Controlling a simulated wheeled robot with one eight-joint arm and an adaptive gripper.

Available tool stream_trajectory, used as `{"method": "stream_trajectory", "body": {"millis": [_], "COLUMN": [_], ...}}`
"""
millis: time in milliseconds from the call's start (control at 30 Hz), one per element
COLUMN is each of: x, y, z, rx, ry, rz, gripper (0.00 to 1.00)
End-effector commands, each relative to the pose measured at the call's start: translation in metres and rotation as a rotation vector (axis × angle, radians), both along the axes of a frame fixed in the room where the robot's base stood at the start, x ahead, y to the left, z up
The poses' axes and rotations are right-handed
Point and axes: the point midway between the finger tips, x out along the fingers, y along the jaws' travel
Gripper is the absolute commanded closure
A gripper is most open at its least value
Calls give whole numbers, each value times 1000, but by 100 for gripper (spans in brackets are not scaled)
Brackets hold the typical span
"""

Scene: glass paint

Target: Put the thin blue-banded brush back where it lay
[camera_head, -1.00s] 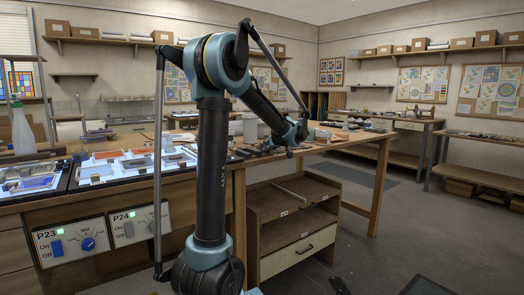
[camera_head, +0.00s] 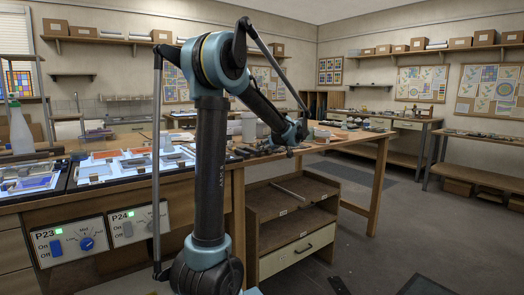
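The thin blue-banded brush cannot be made out in this view. Several small dark items (camera_head: 252,151) lie on the wooden bench near the end of my arm, too small to tell apart. My arm reaches over the bench, and my gripper (camera_head: 301,129) is a small dark shape at its end, low over the bench top. Its fingers cannot be told apart from the wrist, so I cannot see whether it is open or holds anything.
Lit panels with glass pieces and trays (camera_head: 110,163) cover the bench at left. A pale container (camera_head: 249,126) stands behind my forearm. An open shelf unit (camera_head: 292,222) is below the bench.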

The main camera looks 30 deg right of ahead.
Motion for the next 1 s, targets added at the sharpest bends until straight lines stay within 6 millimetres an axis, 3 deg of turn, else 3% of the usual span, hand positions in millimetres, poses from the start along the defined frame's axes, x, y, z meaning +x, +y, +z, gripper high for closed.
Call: {"method": "stream_trajectory", "body": {"millis": [533,733,1000], "x": [-84,-97,-99], "y": [-6,-7,-7], "z": [42,49,50], "rx": [-1,-1,0], "ry": [1,1,1], "rz": [-3,-1,0], "gripper": [59,59,59]}}
